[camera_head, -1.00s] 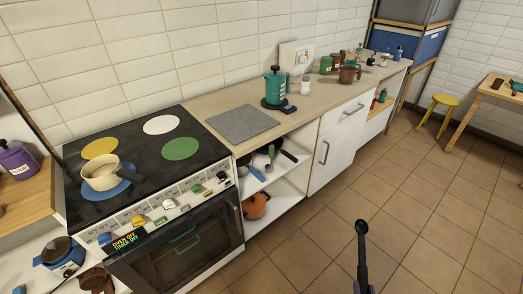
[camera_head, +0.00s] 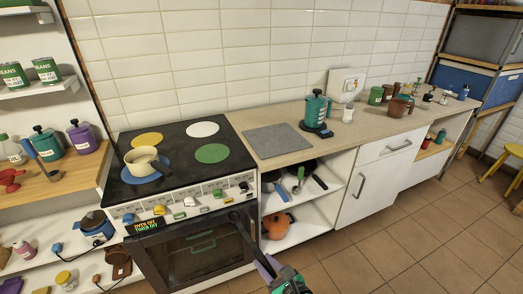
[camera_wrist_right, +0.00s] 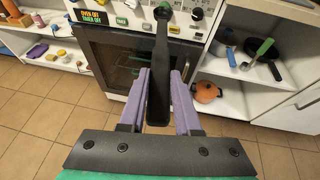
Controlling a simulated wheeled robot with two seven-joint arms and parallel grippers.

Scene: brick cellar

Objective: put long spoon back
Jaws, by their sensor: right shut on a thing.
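The long spoon (camera_head: 243,232) is black, with its rounded end up. My right gripper (camera_head: 268,266) holds it in front of the oven, above the floor. In the right wrist view the spoon (camera_wrist_right: 160,75) stands between the two purple fingers (camera_wrist_right: 160,95), which are shut on it, and its rounded end points toward the oven front. My left gripper is not in view.
The stove (camera_head: 125,178) carries a cream pot (camera_head: 143,158). To its right an open cupboard shelf (camera_head: 318,208) holds pans and utensils, with an orange pot (camera_head: 276,226) below. A wooden shelf (camera_head: 75,180) at left holds canisters. Tiled floor (camera_head: 400,240) is free at right.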

